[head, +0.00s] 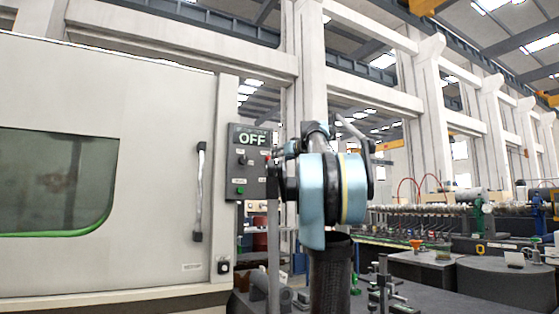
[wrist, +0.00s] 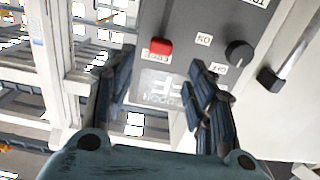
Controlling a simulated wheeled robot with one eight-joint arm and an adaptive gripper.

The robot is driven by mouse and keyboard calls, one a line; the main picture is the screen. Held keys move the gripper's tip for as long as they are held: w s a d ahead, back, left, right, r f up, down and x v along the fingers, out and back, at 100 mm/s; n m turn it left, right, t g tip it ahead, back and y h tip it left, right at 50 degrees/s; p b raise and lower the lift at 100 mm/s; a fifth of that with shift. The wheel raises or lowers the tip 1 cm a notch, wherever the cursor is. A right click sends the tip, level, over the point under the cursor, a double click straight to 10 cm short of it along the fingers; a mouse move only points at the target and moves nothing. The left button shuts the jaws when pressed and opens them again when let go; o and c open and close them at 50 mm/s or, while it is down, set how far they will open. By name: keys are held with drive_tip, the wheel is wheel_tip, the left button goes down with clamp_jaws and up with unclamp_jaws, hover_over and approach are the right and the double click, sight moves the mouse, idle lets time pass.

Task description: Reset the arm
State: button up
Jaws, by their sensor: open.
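My gripper (wrist: 158,64) is open and empty in the wrist view, with its two dark fingers apart and nothing between them. The grey control panel (wrist: 190,20) lies beyond the fingers, with a red button (wrist: 160,47) and a black knob (wrist: 238,53). A pale, blurred display (wrist: 163,88) shows between the fingers. In the head view the panel (head: 247,192) hangs beside the machine door and its display reads OFF in green. My arm's blue and black joint stands just right of the panel; I cannot make out the fingertips there.
A large pale machine (head: 150,110) with a dark window and a vertical door handle (head: 199,190) fills the left. Dark worktables (head: 420,262) with fixtures stand at the right. Pillars (head: 312,60) rise behind. Open air surrounds the arm's right side.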

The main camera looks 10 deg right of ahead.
idle(0.4)
drive_tip(key=s+a+f+g, duration=0.35)
drive_tip(key=s+f, duration=0.25)
drive_tip(key=f, duration=0.6)
drive_tip(key=s+a+f+n+g+y, duration=0.1)
drive_tip(key=s+a+f+g, duration=0.1)
drive_tip(key=s+a+f, duration=0.65)
drive_tip(key=s+f+g, duration=0.3)
drive_tip(key=s+f, duration=0.2)
drive_tip(key=f, duration=1)
drive_tip(key=s+d+f+m+g+h, duration=0.1)
drive_tip(key=s+d+f+g+h, duration=0.1)
drive_tip(key=s+f, duration=0.6)
drive_tip(key=s+d+f+m+g+h, duration=0.2)
drive_tip(key=s+f, duration=0.7)
drive_tip(key=f, duration=0.8)
drive_tip(key=s+d+f+m+g+h, duration=0.1)
drive_tip(key=s+d+f, duration=0.3)
drive_tip(key=s+f, duration=0.5)
wheel_tip(320, 180, down, 4)
drive_tip(key=shift+s+d+f+g+h, duration=0.2)
drive_tip(key=shift+d+g+h, duration=0.1)
drive_tip(key=shift+g+h, duration=0.5)
drive_tip(key=shift+w, duration=0.1)
drive_tip(key=shift+w+f, duration=0.2)
drive_tip(key=shift+w, duration=0.2)
